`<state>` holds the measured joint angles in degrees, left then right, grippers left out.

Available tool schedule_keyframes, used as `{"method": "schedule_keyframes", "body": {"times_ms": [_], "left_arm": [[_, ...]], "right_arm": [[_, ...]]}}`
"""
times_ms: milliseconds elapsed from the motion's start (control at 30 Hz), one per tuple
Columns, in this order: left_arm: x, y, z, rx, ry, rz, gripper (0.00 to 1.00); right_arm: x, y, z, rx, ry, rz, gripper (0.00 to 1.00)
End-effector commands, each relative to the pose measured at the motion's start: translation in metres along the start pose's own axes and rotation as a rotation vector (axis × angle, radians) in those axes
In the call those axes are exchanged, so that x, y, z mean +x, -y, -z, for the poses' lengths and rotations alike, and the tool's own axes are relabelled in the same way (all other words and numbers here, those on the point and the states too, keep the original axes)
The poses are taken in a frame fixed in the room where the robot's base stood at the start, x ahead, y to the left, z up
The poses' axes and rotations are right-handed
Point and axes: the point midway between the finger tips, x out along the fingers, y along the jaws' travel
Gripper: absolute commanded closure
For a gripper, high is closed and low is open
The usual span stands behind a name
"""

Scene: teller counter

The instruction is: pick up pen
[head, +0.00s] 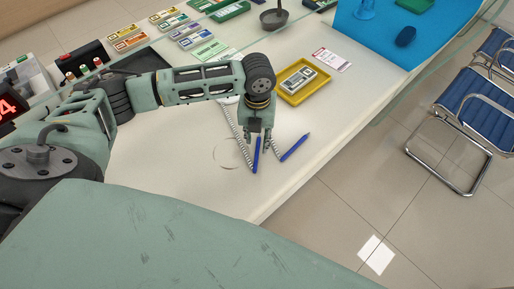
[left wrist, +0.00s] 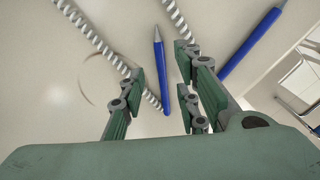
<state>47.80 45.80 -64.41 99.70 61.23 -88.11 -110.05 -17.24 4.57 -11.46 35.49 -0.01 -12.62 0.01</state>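Two blue pens lie on the pale counter (head: 180,150). One pen (head: 256,158) is right by my left gripper (head: 262,140); the other pen (head: 295,147) lies slanted just to its right. In the left wrist view, the first pen (left wrist: 160,70) shows in the gap between the fingers of my left gripper (left wrist: 162,88), and the second pen (left wrist: 252,42) lies outside them, to the right. The left gripper is open, pointing down at the counter, with visible space on both sides of the pen. Its exact height is hard to tell. My right gripper is not in view.
White coiled cords (left wrist: 92,35) run beside the pens. The counter's front edge is close; blue chairs (head: 470,105) stand beyond.

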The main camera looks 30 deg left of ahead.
Motion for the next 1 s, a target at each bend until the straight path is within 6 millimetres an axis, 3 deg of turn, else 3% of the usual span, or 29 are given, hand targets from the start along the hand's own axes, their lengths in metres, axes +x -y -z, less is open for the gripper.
{"method": "schedule_keyframes", "body": {"times_ms": [200,467,800,1000], "left_arm": [[0.025,0.001,0.001,0.0,-0.001,-0.001,0.7],[0.028,0.001,0.0,0.0,0.001,0.001,0.7],[0.028,0.001,0.0,0.0,0.001,0.0,1.0],[0.027,0.001,0.0,0.0,0.001,0.0,1.0]], "right_arm": [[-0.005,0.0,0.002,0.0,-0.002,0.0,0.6],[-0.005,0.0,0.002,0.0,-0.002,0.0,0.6],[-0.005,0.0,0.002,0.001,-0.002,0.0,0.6],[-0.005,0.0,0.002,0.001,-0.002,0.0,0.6]]}}
